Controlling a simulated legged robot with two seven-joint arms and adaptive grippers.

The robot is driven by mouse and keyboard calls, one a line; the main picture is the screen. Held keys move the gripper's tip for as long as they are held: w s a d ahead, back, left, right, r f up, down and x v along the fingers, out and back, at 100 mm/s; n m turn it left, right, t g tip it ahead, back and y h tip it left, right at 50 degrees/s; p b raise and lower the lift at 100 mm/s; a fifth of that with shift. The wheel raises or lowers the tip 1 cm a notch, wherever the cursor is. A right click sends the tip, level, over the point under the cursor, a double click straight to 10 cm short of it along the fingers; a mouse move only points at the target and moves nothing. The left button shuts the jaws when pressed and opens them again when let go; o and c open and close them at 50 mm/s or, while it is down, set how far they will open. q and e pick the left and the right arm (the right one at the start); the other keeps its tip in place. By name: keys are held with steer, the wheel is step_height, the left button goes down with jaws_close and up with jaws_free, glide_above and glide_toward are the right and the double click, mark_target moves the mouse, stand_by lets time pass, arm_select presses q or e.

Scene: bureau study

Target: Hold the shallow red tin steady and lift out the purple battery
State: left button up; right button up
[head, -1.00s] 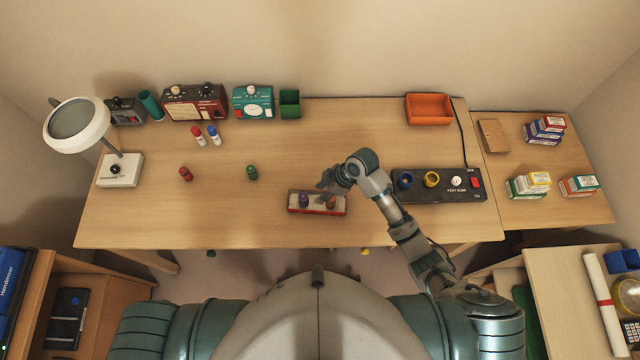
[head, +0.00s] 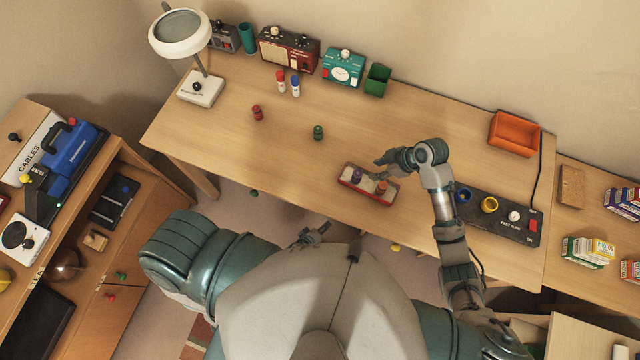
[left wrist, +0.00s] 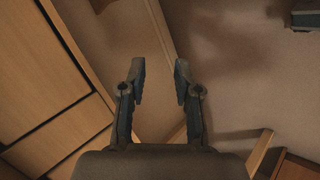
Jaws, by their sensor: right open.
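The shallow red tin (head: 346,182) lies near the front edge of the bench in the head view. The purple battery (head: 357,176) stands in its left part, and an orange-brown piece (head: 381,187) stands in its right part. My right gripper (head: 379,162) is open just beyond the tin's far side, close to its rim; I cannot tell if it touches. My left gripper (head: 312,234) is low in front of the bench edge, apart from the tin. In the left wrist view its two fingers (left wrist: 160,80) are spread with nothing between them.
Red (head: 257,112) and green (head: 318,132) pieces stand on the bench left of the tin. A black control panel (head: 512,228) lies to the right, an orange tray (head: 515,134) behind it. A magnifier lamp (head: 201,88) stands far left.

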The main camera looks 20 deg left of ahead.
mark_target(357, 176)
arm_select(q)
steer(key=s+d+r+g+h, duration=0.15)
steer(key=d+r+h, duration=0.25)
steer(key=d+r, duration=0.4)
steer(key=s+d+r+h, duration=0.3)
steer(key=d+r+h, duration=0.2)
steer(key=d+r, duration=0.35)
steer(key=w+a+r+n+t+y, duration=0.3)
steer(key=a+r+n+y, duration=0.25)
steer(key=a+n, duration=0.45)
steer(key=w+a+r+n+t+y, duration=0.25)
steer(key=a+r+n+y, duration=0.45)
steer(key=n, duration=0.6)
steer(key=shift+h, duration=0.95)
steer(key=x, duration=1.1)
steer(key=a+x, duration=0.1)
steer(key=x, duration=0.5)
steer(key=shift+s+f, duration=0.15)
steer(key=shift+f, duration=0.2)
jaws_close()
